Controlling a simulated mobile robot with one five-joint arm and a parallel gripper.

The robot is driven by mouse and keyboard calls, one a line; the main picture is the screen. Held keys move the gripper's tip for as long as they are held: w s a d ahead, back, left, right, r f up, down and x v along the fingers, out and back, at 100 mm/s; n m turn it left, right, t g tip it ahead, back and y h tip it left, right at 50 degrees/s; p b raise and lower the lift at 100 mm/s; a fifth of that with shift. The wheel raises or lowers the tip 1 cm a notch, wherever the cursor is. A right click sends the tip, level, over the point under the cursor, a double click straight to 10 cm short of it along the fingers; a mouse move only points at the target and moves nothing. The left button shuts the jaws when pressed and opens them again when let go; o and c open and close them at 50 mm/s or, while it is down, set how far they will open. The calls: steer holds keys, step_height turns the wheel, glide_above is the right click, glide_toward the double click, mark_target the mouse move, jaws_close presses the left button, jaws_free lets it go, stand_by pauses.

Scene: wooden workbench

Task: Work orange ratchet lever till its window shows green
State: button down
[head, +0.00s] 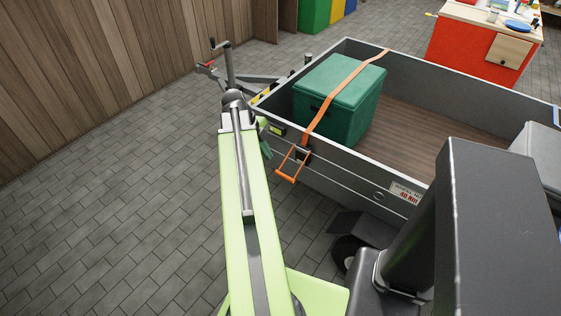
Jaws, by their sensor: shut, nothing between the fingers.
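The orange ratchet lever (289,164) hangs outward and down from the trailer's near side wall. It is an open frame with a crossbar at its lower end. Its dark ratchet body (302,154) sits at the wall, below the orange strap (335,90) that runs over a green box (340,95). I cannot make out the ratchet's window or its colour. My gripper (265,150) shows only in part beyond the end of my light green arm, left of the lever and apart from it. It is shut and empty.
The grey trailer (330,176) has a brown wooden floor (415,128) and a wheel below its near side. Its drawbar and jack handle (222,60) stand beyond my arm. A red workbench (465,50) is at the back right. The paved floor (110,200) at left is clear.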

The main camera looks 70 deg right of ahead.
steer(key=b, duration=0.9)
glide_toward(285, 177)
step_height(285, 177, down, 2)
steer(key=a, duration=0.2)
steer(key=d+f+b, duration=0.1)
steer(key=s+d+f+b, duration=0.1)
steer(key=s+f+b, duration=0.1)
steer(key=shift+d+f+b, duration=0.4)
steer(key=shift+r, duration=0.1)
